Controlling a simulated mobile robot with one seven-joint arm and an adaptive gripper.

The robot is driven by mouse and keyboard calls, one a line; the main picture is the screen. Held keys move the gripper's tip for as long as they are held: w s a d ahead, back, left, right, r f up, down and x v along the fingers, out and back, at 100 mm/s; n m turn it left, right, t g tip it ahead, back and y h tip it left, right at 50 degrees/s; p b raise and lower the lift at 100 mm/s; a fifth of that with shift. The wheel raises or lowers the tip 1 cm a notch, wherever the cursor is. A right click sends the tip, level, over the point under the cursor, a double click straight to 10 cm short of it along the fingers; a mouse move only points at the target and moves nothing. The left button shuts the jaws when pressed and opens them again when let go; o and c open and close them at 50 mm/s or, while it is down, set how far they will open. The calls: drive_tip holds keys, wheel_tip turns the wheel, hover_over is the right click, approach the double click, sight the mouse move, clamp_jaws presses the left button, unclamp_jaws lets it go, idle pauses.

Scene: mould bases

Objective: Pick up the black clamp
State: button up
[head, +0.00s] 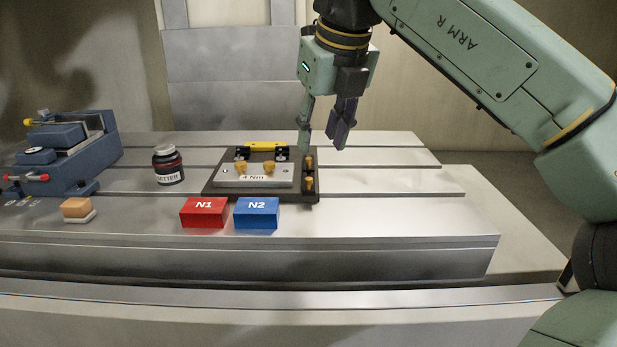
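A dark mould base (212,189) lies on the metal table with a silver plate (228,181) marked "4 Nm" on it. Small black parts stand at its back corners, one at the back left (241,153) and one at the back right (282,154), with a yellow bar (263,145) between them. A dark strip with orange knobs (309,183) runs along the right edge. I cannot tell for sure which dark part is the black clamp. My gripper (322,149) points down above the base's back right corner, fingers apart, with nothing visible between them.
A red N1 block (204,213) and a blue N2 block (256,214) sit in front of the base. A dark jar (168,165), an orange-topped block (76,208) and a blue vise (75,155) stand to the left. The slotted table (400,210) is clear at right.

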sight(309, 179)
drive_tip(key=shift+a+p+x, duration=0.2)
drive_tip(key=shift+p+x, duration=0.2)
drive_tip(key=shift+x, duration=4.6)
clamp_jaws()
